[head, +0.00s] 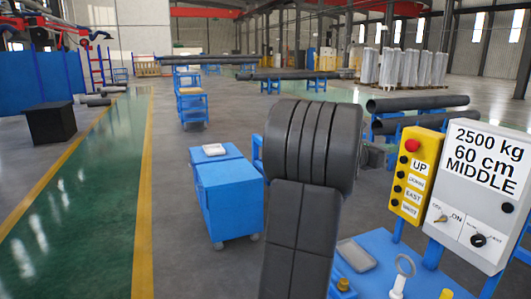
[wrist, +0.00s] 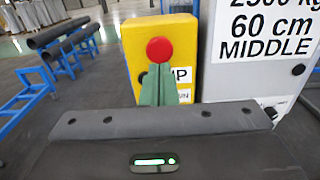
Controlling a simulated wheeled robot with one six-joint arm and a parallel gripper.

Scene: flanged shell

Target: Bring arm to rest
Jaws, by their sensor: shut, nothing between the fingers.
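My gripper (wrist: 158,68) shows in the wrist view as two green fingers pressed together, shut and empty. The fingertips lie in the picture just below the red button (wrist: 160,50) on the yellow control box (wrist: 130,42). I cannot tell whether they touch the box. My dark grey arm (head: 304,230) rises through the middle of the head view, bent at a thick ribbed joint. My gripper is hidden behind it there. The yellow box (head: 416,172) stands to the right of the arm, with its red button (head: 411,145) in plain sight.
A grey cabinet (head: 480,190) with a "2500 kg 60 cm MIDDLE" sign stands right of the yellow box. A blue bench (head: 385,245) lies below it, holding small items. A blue cart (head: 228,196) stands left of my arm. Dark pipes (head: 417,103) rest behind. The green walkway is clear.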

